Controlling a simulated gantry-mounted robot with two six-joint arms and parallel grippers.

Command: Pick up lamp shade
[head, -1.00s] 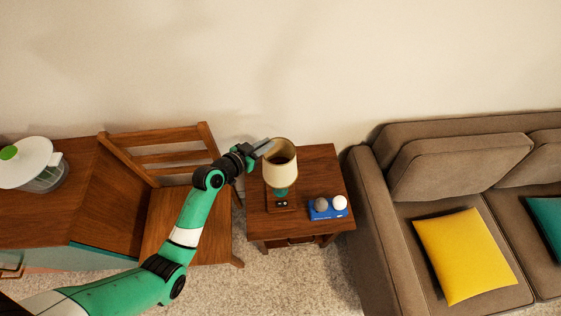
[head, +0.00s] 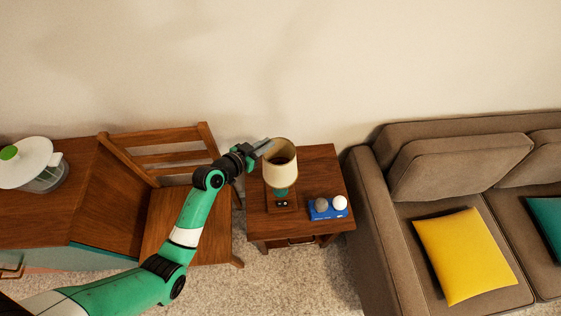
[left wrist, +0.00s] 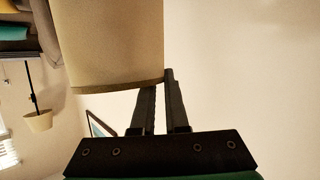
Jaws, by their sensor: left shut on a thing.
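The cream lamp shade (head: 280,173) sits on a small teal lamp base (head: 281,193) on the wooden side table. My left gripper (head: 265,148) comes in from the left at the shade's upper rim and is shut on the shade's wall. In the left wrist view the shade (left wrist: 115,45) fills the upper left, and the fingers (left wrist: 163,85) reach its edge, close together. The shade looks upright. My right gripper is not in view.
The side table (head: 322,170) also holds a blue tray (head: 328,214) with a grey and a white ball. A wooden chair (head: 185,220) stands left of it, close under my arm. A brown sofa (head: 375,215) stands close on the right. The wall is behind.

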